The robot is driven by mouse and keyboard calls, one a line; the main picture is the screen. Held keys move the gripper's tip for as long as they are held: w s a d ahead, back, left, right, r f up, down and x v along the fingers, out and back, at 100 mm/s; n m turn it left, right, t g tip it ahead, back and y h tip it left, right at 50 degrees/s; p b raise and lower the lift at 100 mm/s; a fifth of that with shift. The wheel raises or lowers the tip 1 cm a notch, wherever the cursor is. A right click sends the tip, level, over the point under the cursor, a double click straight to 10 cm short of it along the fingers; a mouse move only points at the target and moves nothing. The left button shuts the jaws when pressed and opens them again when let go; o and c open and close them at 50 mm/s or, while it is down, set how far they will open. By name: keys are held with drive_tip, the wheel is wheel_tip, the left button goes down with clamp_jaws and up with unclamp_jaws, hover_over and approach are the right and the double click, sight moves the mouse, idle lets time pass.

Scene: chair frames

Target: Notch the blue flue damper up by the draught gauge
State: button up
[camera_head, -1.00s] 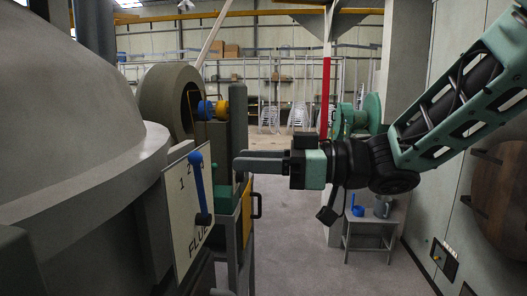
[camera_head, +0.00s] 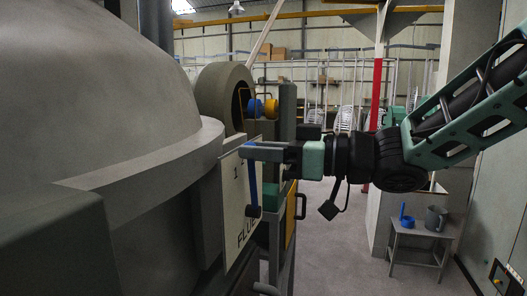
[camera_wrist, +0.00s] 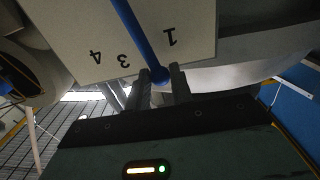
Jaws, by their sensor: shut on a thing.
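The blue flue damper lever (camera_head: 253,185) stands nearly upright on a pale plate (camera_head: 236,200) marked FLUE, with its dark pivot at the bottom. My gripper (camera_head: 246,152) reaches in from the right at the lever's top end and covers its tip in the head view. In the wrist view, the blue lever (camera_wrist: 138,32) runs down to a round knob between the two fingers of my gripper (camera_wrist: 160,80), which is shut on it. The plate (camera_wrist: 95,45) shows 4, 3 and 1 upside down there; the lever hides the space between 3 and 1. I cannot make out a draught gauge.
A large grey domed vessel (camera_head: 95,110) fills the left. Behind the plate stand a thick grey ring (camera_head: 212,88) and blue and yellow round fittings (camera_head: 271,108). A small table (camera_head: 418,230) with a blue item and a grey jug stands right. Floor between is clear.

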drive_tip(key=w, duration=0.1)
drive_tip(key=w+d+p, duration=0.1)
drive_tip(key=w, duration=0.1)
drive_tip(key=shift+w+d+r+p, duration=0.15)
drive_tip(key=shift+w+d+p, duration=0.15)
drive_tip(key=shift+w, duration=0.05)
idle(0.3)
drive_tip(key=shift+w+d, duration=0.3)
drive_tip(key=shift+w, duration=0.45)
drive_tip(key=o, duration=0.8)
drive_tip(key=shift+o, duration=0.2)
